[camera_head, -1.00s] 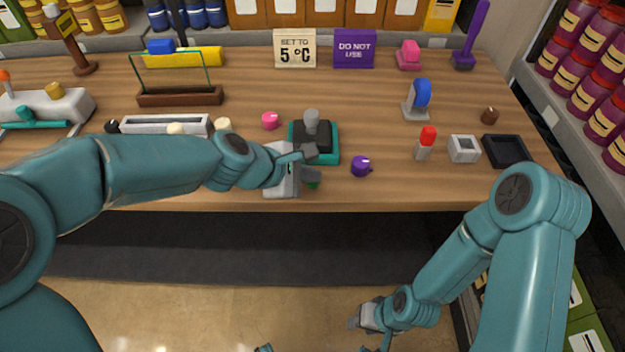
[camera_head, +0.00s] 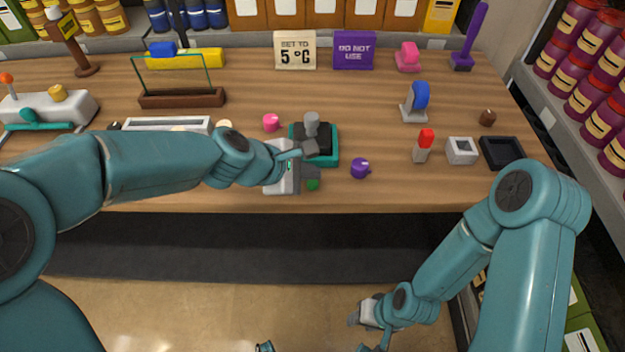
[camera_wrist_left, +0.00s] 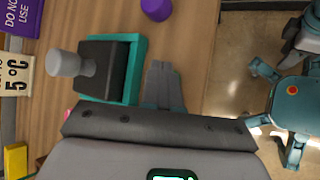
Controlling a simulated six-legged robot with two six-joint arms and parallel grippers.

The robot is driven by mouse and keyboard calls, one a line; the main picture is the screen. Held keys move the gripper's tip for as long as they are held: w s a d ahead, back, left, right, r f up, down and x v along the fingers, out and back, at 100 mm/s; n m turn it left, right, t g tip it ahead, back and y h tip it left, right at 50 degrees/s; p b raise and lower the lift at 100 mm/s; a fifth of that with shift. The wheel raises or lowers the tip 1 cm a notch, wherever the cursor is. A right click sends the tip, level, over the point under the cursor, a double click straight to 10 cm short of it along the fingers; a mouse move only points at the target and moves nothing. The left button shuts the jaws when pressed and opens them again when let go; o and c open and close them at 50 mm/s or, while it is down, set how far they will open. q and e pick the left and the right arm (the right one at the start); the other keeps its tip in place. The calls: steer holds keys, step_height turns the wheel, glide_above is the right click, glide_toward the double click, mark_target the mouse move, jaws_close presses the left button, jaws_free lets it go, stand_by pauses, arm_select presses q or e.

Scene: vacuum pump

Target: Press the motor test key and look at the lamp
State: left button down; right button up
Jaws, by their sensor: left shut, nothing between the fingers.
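A pump-like unit with a teal base (camera_head: 334,158), dark body and grey cylinder stands near the table's front edge. It also shows at the left in the left wrist view (camera_wrist_left: 130,75). My left gripper (camera_head: 314,171) is at the front of this unit, shut and empty; its fingers (camera_wrist_left: 162,68) lie together beside the teal base. A small green round part (camera_head: 313,184) shows just in front of the fingers; I cannot tell whether it is the key or the lamp. Contact is unclear. My right gripper (camera_head: 358,315) hangs low, away from the table; its jaws are too small to read.
A purple knob-like piece (camera_head: 360,168) stands right of the unit and a pink one (camera_head: 271,122) left of it. A red-topped piece (camera_head: 423,147), a grey box (camera_head: 461,151) and a black tray (camera_head: 517,165) are farther right. Signs (camera_head: 295,50) stand behind.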

mark_target(309, 186)
arm_select(q)
steer(key=shift+r+p, duration=2.45)
steer(key=shift+r, duration=0.15)
steer(key=shift+f, duration=0.1)
steer(key=shift+s, duration=0.1)
